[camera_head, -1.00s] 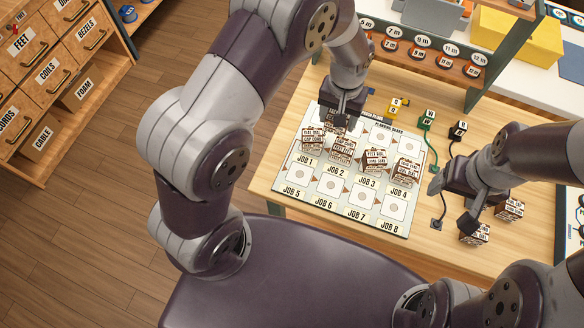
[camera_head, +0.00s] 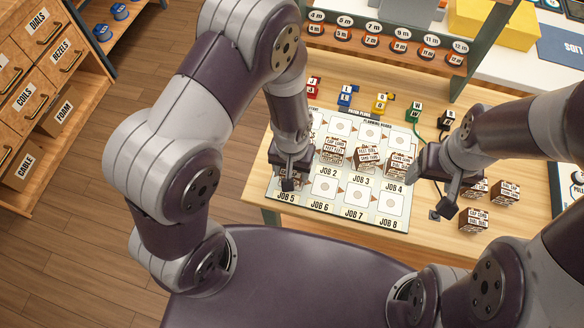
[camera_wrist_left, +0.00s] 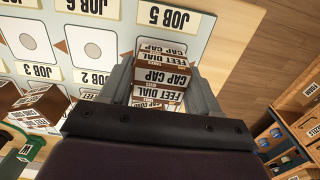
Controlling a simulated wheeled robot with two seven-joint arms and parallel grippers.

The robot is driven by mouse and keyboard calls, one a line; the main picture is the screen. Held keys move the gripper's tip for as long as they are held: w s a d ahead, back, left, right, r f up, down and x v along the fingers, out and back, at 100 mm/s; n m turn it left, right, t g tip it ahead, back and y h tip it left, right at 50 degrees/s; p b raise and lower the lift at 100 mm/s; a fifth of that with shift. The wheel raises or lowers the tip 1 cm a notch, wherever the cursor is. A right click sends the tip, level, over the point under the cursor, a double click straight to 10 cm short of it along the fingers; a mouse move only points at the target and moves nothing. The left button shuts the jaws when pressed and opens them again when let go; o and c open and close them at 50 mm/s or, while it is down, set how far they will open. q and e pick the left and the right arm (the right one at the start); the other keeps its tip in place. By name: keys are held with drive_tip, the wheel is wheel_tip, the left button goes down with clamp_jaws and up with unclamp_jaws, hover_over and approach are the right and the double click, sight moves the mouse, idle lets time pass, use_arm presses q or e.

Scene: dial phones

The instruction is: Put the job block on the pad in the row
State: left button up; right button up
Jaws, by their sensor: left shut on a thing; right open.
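My left gripper (camera_head: 290,180) is shut on a white-and-brown job block (camera_wrist_left: 158,78). In the left wrist view, the block's faces read FEET DIAL and CAP CAP. It is over the JOB 5 pad (camera_wrist_left: 165,47), which shows only partly behind it; I cannot tell whether they touch. The planning board (camera_head: 318,204) has similar blocks at JOB 2 (camera_head: 334,150), JOB 3 (camera_head: 366,157) and JOB 4 (camera_head: 398,164). JOB 1 is mostly hidden by my left arm. The JOB 6 pad (camera_head: 325,188) is bare. My right gripper (camera_head: 434,188) is open and empty, right of the board.
Loose blocks (camera_head: 473,219) lie on the table right of my right gripper. Coloured letter plugs (camera_head: 380,103) stand behind the board, below a rack of round labelled pieces (camera_head: 400,47). The JOB 7 (camera_head: 358,197) and JOB 8 (camera_head: 391,204) pads are bare.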

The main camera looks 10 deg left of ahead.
use_arm(q)
drive_tip(key=shift+f, duration=0.25)
drive_tip(key=shift+f, duration=0.1)
drive_tip(key=o, duration=1.1)
wheel_tip(320, 180, up, 12)
drive_tip(key=shift+t, duration=0.7)
drive_tip(key=s+a+r, duration=0.1)
drive_tip(key=a, duration=0.2)
drive_tip(key=s+a+r, duration=0.1)
drive_tip(key=a+r, duration=0.1)
drive_tip(key=a, duration=0.1)
drive_tip(key=s+a+r, duration=0.1)
drive_tip(key=a+r, duration=0.1)
drive_tip(key=shift+a, duration=0.4)
